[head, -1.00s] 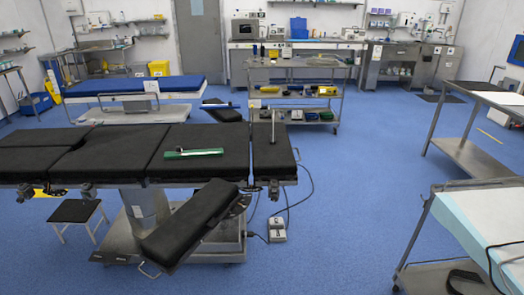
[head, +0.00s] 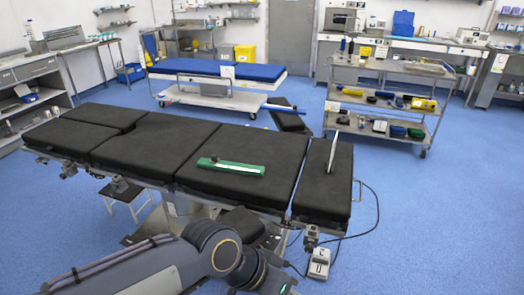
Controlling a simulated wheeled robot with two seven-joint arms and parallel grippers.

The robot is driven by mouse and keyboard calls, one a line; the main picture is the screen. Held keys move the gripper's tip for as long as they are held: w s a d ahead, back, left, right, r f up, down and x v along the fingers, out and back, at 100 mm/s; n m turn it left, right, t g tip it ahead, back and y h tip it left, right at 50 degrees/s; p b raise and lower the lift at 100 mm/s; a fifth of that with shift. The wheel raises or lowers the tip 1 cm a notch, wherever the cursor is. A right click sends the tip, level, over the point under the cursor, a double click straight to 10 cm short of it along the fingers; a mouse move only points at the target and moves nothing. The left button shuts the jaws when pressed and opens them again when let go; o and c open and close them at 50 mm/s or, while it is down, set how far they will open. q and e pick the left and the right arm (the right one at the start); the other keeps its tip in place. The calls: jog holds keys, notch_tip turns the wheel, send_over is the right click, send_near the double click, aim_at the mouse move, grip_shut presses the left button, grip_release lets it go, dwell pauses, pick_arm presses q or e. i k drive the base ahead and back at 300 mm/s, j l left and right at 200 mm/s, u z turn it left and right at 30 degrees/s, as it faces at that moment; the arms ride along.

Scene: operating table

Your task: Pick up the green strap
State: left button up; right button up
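The green strap (head: 230,166) lies flat on the black padded operating table (head: 155,150), on the section left of the end pad. It has a white stripe along it and a small dark part near its left end. One of my arms reaches in along the bottom of the head view, in front of the table and well short of the strap. No gripper fingers show in the picture. Nothing touches the strap apart from the table pad.
A steel trolley (head: 385,95) with tools and boxes stands behind the table at right. A blue-topped stretcher (head: 217,70) is behind it. A thin upright post (head: 333,152) rises from the end pad. A foot pedal (head: 319,263) with a cable lies on the floor at right.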

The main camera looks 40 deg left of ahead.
aim_at(223, 165)
jog(key=i, duration=0.9)
jog(key=i+u, duration=0.1)
jog(key=i, duration=0.75)
jog(key=i+l, duration=0.15)
jog(key=i, duration=0.75)
jog(key=u, duration=0.45)
jog(key=i+u, duration=0.1)
jog(key=u, duration=0.3)
jog(key=l+u, duration=0.1)
jog(key=u, duration=0.35)
jog(key=i+u, duration=0.1)
jog(key=u, duration=0.3)
jog(key=l+u, duration=0.1)
jog(key=u, duration=0.35)
jog(key=l+u, duration=0.1)
jog(key=u, duration=0.3)
